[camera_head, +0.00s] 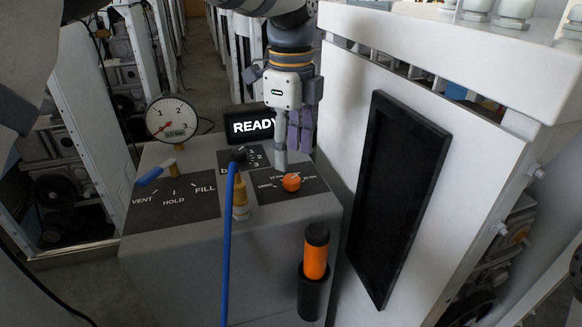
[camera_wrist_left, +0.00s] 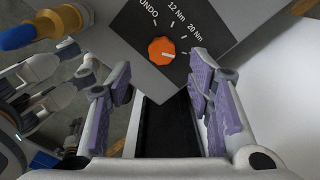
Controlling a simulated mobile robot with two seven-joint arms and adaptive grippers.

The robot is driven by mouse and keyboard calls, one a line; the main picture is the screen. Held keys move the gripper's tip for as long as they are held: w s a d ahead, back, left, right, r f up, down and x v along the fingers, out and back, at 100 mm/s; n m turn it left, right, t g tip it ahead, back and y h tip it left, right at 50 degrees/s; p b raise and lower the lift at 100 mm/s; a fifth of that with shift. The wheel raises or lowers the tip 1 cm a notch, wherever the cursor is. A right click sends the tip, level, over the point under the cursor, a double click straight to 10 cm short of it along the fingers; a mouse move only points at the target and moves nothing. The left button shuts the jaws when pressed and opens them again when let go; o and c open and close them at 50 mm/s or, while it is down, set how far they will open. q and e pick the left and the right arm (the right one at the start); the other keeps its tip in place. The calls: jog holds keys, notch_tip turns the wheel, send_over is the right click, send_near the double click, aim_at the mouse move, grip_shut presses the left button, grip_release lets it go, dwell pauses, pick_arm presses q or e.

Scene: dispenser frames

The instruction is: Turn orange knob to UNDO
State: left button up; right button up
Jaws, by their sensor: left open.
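The orange knob (camera_head: 291,182) sits on a dark label plate on top of the grey dispenser, right of the blue hose. In the left wrist view the orange knob (camera_wrist_left: 161,50) has the labels UNDO at its upper left, 12 Nm above and 20 Nm at its upper right. A pale mark shows on the knob, but I cannot tell its exact setting. My left gripper (camera_head: 299,137) hangs above and behind the knob, with its purple-padded fingers apart. In the left wrist view the open left gripper (camera_wrist_left: 163,88) is empty, and the knob shows beyond its fingertips. My right gripper is not seen.
The display (camera_head: 252,126) reads READY behind the panel. A blue lever (camera_head: 155,174), a gauge (camera_head: 171,119) and an orange-black handle (camera_head: 316,255) stand around. A white cabinet (camera_head: 465,150) bounds the right.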

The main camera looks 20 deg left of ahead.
aim_at(291, 179)
pick_arm(q)
notch_tip(291, 179, down, 6)
jog(key=shift+w+r, duration=0.15)
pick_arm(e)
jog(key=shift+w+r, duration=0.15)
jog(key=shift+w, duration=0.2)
pick_arm(q)
grip_shut()
